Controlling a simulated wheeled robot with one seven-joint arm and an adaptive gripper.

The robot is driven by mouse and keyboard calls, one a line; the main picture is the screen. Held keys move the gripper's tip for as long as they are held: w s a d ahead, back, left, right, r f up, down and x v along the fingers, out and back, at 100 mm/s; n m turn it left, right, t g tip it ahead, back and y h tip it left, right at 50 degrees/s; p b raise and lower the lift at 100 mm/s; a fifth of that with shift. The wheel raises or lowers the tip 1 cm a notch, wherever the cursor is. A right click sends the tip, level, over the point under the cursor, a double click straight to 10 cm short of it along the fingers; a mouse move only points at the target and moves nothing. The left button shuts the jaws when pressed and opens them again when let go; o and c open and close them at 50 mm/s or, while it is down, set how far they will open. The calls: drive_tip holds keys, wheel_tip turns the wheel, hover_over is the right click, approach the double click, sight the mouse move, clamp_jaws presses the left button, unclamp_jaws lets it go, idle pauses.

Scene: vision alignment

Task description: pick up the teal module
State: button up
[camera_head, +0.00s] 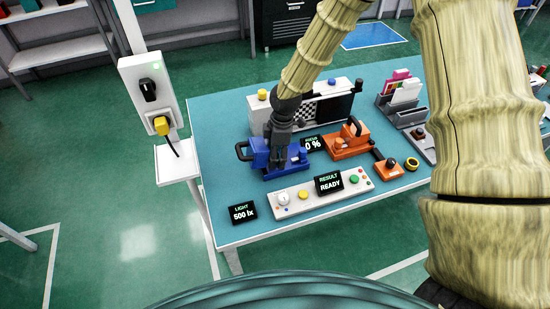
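I cannot pick out a teal module for certain on the bench. My gripper (279,158) points down at a blue device (259,155) with a dark side handle, at the left of the bench. The dark gripper body covers part of this device. The fingertips are small and merge with it, so I cannot tell whether they touch it, or whether they are open or shut.
The teal bench top (222,185) also holds an orange device (348,142), a white control panel (322,193) reading "RESULT READY", a "LIGHT 500 lx" display (242,213) and a checkered-target unit (305,108). A white socket post (150,95) stands left.

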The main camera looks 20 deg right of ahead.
drive_tip(key=c, duration=1)
